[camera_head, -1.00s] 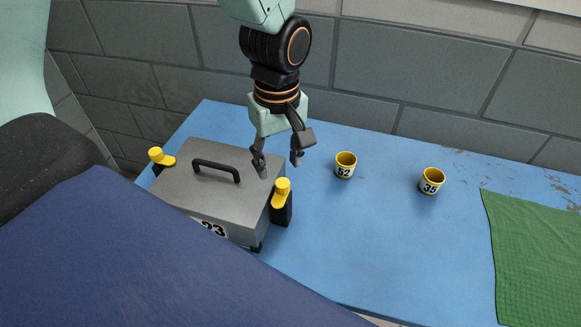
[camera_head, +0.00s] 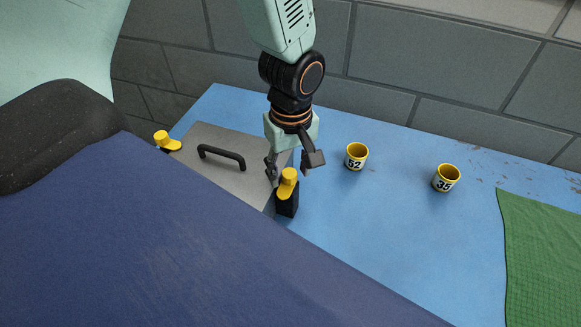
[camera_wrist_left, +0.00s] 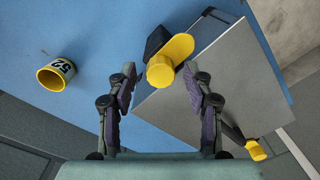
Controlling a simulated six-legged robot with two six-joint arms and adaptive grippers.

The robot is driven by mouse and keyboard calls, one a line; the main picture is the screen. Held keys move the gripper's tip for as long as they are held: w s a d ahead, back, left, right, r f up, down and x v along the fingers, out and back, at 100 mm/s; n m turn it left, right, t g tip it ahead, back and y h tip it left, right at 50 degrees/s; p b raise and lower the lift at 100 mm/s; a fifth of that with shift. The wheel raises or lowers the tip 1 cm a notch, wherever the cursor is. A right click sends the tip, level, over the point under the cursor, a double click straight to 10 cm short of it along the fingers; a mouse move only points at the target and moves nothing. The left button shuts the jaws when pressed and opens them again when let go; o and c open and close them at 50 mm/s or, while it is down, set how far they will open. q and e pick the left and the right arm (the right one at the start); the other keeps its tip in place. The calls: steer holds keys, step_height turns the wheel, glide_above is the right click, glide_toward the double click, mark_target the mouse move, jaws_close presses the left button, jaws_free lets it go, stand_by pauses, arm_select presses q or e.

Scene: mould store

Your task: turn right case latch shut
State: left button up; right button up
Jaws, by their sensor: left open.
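The grey case (camera_head: 243,184) stands on the blue table, with a black handle (camera_head: 221,156) on its lid. The right latch (camera_head: 288,184), a yellow knob lever on a black block, sits at the case's right side. My left gripper (camera_head: 292,163) is open above and just behind it, pointing down. In the left wrist view the open fingers (camera_wrist_left: 159,76) stand on either side of the yellow latch (camera_wrist_left: 165,68), with gaps showing; I cannot tell any contact. The left latch (camera_head: 166,141) is at the case's far left. The case's front is hidden. My right gripper is not in view.
A yellow-rimmed cup marked 52 (camera_head: 356,157) and another marked 36 (camera_head: 446,178) stand right of the case. A green cloth (camera_head: 545,240) lies at the right. The blue table (camera_head: 370,230) is clear between. A grey block wall (camera_head: 420,70) runs behind.

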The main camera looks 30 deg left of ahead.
arm_select(q)
steer(key=shift+s+d+r, duration=0.1)
steer(key=shift+s, duration=0.1)
steer(key=shift+w, duration=0.2)
steer(key=c, duration=0.6)
jaws_close()
